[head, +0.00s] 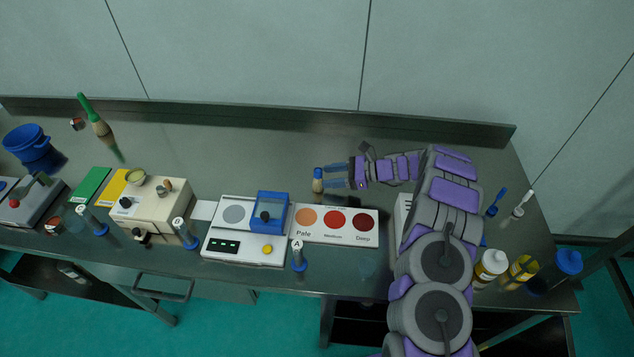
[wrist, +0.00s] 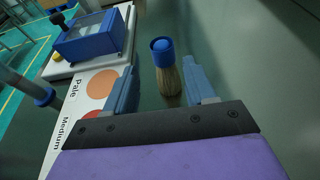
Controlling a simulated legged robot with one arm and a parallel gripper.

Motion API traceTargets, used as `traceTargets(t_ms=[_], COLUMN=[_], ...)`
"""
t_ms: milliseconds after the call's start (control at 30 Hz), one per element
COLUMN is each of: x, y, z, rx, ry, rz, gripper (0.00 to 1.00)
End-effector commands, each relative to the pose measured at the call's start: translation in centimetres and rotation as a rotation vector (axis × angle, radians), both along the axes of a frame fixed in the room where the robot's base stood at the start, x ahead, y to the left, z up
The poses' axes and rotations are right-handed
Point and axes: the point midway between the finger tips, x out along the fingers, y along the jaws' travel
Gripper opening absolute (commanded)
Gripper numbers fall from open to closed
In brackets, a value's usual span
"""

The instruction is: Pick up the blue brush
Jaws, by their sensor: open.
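The blue brush (head: 318,181) has a blue top and tan bristles and stands upright on the dark bench, behind the colour card. In the wrist view the brush (wrist: 168,80) shows in the gap between my two blue fingers, with clear space on both sides. My gripper (head: 325,177) is open and reaches in from the right, its fingertips close to the brush. In the wrist view my gripper (wrist: 160,73) holds nothing. I cannot tell exactly how far the brush is inside the jaws.
The colour card (head: 321,237) and the white scale (head: 218,250) with a blue box (head: 269,211) lie in front of the brush. A beige machine (head: 152,208) and a green-handled brush (head: 98,122) are farther left. Bottles (head: 489,267) stand at right. The bench behind the brush is clear.

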Motion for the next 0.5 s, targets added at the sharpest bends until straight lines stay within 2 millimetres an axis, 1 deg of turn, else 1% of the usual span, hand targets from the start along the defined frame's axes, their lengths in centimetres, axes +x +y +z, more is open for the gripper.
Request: traceTargets(t_ms=[167, 333, 400, 500], x=[0.5, 0.8, 0.8, 0.8], y=[1.7, 4.2, 4.7, 4.9], z=[-0.5, -1.1, -1.2, -1.1], rx=[0.000, 0.000, 0.001, 0.001], ry=[-0.001, 0.001, 0.001, 0.000], rz=[0.001, 0.003, 0.002, 0.001], gripper=[0.55, 0.55, 0.55, 0.55])
